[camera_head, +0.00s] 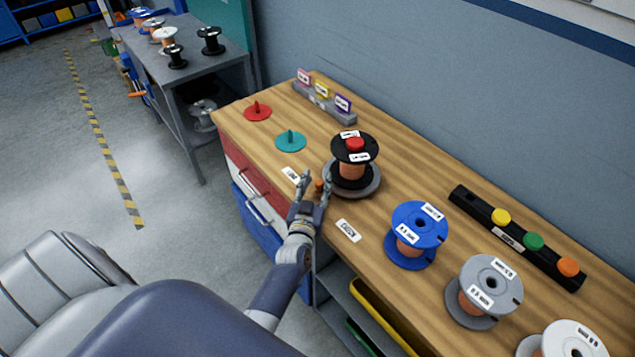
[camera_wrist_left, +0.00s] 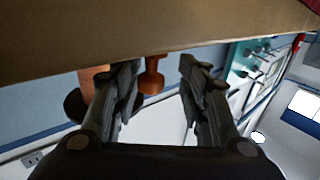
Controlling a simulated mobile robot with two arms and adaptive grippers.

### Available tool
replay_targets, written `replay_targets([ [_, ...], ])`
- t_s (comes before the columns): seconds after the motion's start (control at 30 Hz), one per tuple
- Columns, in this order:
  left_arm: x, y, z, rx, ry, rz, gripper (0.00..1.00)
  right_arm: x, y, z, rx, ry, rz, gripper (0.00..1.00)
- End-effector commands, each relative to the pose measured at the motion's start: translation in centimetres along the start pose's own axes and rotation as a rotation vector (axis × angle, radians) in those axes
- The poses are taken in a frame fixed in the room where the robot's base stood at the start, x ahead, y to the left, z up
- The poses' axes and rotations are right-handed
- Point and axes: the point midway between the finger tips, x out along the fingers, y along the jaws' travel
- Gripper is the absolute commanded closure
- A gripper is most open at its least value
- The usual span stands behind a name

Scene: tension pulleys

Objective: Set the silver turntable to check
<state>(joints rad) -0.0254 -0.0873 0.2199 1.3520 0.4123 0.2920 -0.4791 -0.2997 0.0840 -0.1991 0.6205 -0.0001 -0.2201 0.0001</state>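The silver turntable (camera_head: 371,189) is a round grey disc on the wooden bench. A black-flanged spool (camera_head: 367,150) with copper winding and a red top stands on it. A small orange knob (camera_head: 319,186) shows at the turntable's left edge, and in the left wrist view (camera_wrist_left: 152,78). A white label (camera_head: 291,173), seemingly LOAD, lies left of the turntable; another (camera_head: 347,230), seemingly CHECK, lies in front. My left gripper (camera_head: 315,181) is open at the knob; in the wrist view the knob sits between the fingers (camera_wrist_left: 158,76), with gaps visible. My right gripper is not in view.
Blue (camera_head: 416,235), grey (camera_head: 484,291) and white (camera_head: 570,340) spools stand along the bench to the right. A black rail (camera_head: 515,237) with coloured buttons lies behind them. Red (camera_head: 257,112) and teal (camera_head: 290,141) pegged discs and a tagged grey block (camera_head: 324,102) are further left.

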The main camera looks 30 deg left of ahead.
Motion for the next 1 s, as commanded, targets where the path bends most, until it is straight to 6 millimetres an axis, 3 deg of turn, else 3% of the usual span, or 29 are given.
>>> replay_targets([
  [0.27, -0.9, 0.2, 0.0, -0.002, 0.0, 0.003, 0.61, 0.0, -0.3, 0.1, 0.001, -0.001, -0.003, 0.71],
  [0.7, -7.1, -0.2, 0.0, -0.002, 0.0, -0.001, 0.61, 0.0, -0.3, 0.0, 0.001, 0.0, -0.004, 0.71],
  [1.0, -7.6, -0.2, -0.1, -0.002, 0.002, -0.001, 0.61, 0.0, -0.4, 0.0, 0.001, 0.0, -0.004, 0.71],
])
